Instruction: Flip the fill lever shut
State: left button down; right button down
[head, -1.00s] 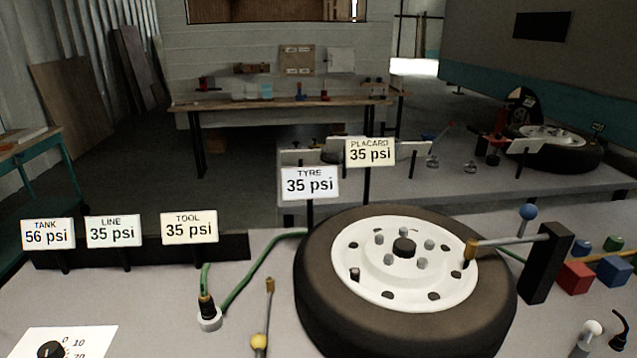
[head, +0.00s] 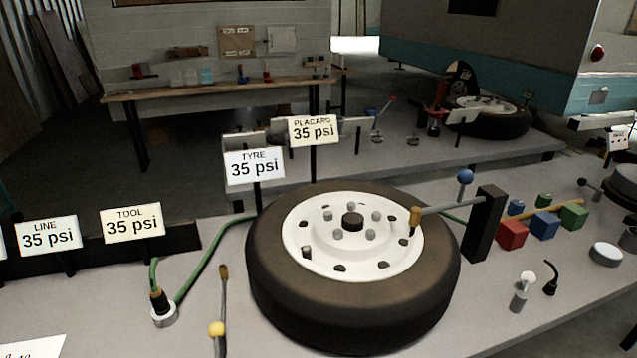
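Two ball-ended levers show, and I cannot tell by sight which is the fill lever. One has a blue ball (head: 465,178) on a short upright stem beside a black post (head: 484,223). A grey arm (head: 450,207) runs from the post to a brass end (head: 415,217) over the wheel rim. The other has a yellow ball (head: 217,330) in front of the tyre, with a thin rod and a brown tip (head: 223,272) behind it. The tyre (head: 270,280) lies flat on the bench around a white rim (head: 317,247). The TYRE sign (head: 254,165) and PLACARD sign (head: 314,130) both read 35 psi. Neither gripper shows.
A green hose (head: 205,260) runs from a fitting in a round holder (head: 163,315) to the tyre. LINE (head: 47,234) and TOOL (head: 132,220) signs read 35 psi. Red (head: 512,235), blue (head: 544,225) and green (head: 573,215) blocks stand right of the post.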

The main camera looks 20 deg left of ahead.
aim_at(528, 277)
jog(key=i+l+z, duration=0.1)
jog(key=l, duration=0.3)
jog(key=i+l+z, duration=0.1)
jog(key=l, duration=0.3)
jog(key=i+l+z, duration=0.1)
jog(key=l, duration=0.3)
jog(key=i+l, duration=0.2)
jog(key=l, duration=0.2)
jog(key=i+l+z, duration=0.15)
jog(key=l, duration=0.2)
